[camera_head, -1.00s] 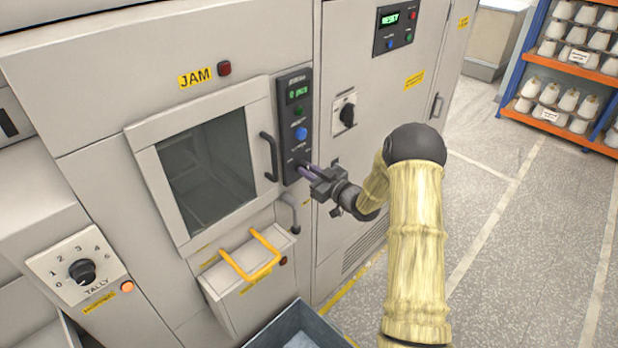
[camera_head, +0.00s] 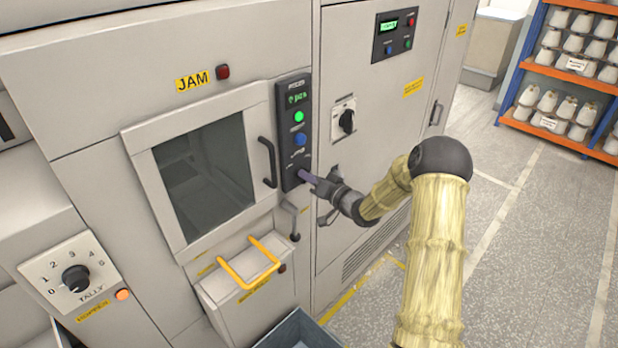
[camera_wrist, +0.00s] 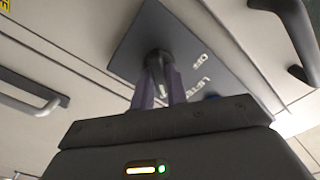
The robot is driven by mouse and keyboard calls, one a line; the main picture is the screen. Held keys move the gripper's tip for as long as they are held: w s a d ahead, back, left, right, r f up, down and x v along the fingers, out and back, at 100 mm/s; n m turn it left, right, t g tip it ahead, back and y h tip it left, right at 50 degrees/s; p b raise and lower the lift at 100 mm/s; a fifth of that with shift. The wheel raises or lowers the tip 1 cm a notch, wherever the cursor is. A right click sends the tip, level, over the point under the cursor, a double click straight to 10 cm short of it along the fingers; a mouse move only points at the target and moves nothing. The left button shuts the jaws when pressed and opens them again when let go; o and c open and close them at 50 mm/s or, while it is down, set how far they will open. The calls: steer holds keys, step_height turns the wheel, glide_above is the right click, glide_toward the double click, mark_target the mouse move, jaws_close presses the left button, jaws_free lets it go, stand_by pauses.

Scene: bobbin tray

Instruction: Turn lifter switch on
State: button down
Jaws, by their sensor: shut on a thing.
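The lifter switch (camera_wrist: 157,60) is a dark knob on a dark grey panel, seen in the wrist view between my two purple fingers. White lettering reading OFF and LIFTER is beside it on the panel. My gripper (camera_wrist: 160,85) is shut on the knob; it also shows in the head view (camera_head: 306,176), at the bottom of the narrow black control panel (camera_head: 292,130). In the head view my fingers hide most of the switch. Which position the knob points to cannot be told.
A door handle (camera_head: 267,162) is close left of the control panel, and a grey lever (camera_head: 291,220) is just below. A rotary switch (camera_head: 346,120) is on the cabinet to the right. A yellow-handled bin (camera_head: 240,290) juts out below. Floor to the right is clear.

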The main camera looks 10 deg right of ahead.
steer(key=shift+f, duration=0.2)
stand_by(0.3)
steer(key=c, duration=1.4)
jaws_free()
steer(key=shift+r, duration=0.1)
steer(key=shift+s, duration=0.1)
steer(key=b+v, duration=0.5)
steer(key=v, duration=1.2)
steer(key=shift+s+d, duration=0.1)
